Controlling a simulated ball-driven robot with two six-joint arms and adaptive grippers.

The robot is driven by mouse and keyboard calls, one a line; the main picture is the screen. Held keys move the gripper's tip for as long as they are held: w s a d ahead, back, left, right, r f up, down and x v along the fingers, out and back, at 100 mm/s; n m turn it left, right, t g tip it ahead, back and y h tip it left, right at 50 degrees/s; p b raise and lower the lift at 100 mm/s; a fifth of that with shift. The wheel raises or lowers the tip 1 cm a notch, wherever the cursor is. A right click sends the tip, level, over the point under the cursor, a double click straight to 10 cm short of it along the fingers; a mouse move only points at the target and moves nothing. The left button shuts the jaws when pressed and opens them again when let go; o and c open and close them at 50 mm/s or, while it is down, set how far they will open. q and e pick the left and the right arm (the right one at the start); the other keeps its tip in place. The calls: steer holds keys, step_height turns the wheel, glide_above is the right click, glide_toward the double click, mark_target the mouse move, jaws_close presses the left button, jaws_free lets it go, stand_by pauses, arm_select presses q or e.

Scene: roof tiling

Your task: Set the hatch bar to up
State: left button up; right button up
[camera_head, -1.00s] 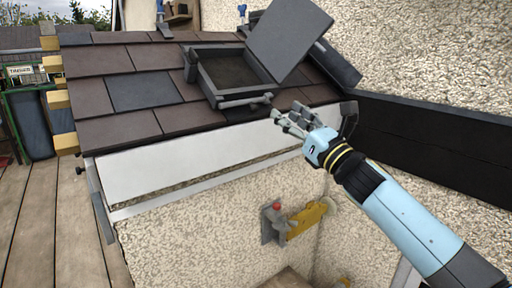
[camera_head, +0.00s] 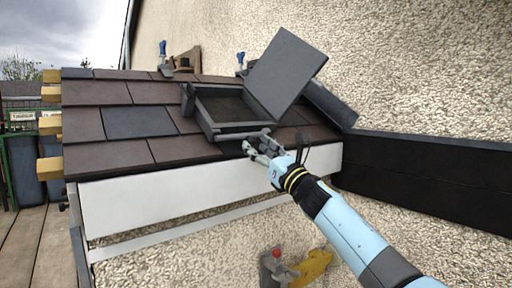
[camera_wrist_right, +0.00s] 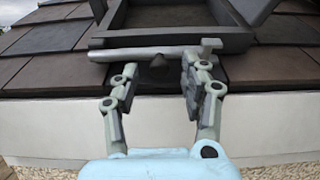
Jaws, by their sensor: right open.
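The roof hatch (camera_head: 194,106) is an open dark grey frame with its flat lid (camera_head: 286,72) raised at the right. The hatch bar (camera_head: 232,136) is a grey rod lying along the front edge of the frame. In the right wrist view the bar (camera_wrist_right: 140,54) runs across just beyond the fingertips, with a short crosspiece at its right end. My right gripper (camera_head: 257,148) is open and empty in front of the bar's right part. It also shows in the right wrist view (camera_wrist_right: 160,70), fingers spread. I cannot tell whether the fingers touch the bar. My left gripper is not visible.
A white fascia board (camera_head: 150,199) runs below the eave. A black panel (camera_head: 430,175) and pebbled wall stand at the right. A yellow bracket (camera_head: 312,267) sits low on the wall.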

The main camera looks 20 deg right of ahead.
steer(key=shift+w+a+r, duration=0.2)
steer(key=shift+w, duration=0.35)
jaws_close()
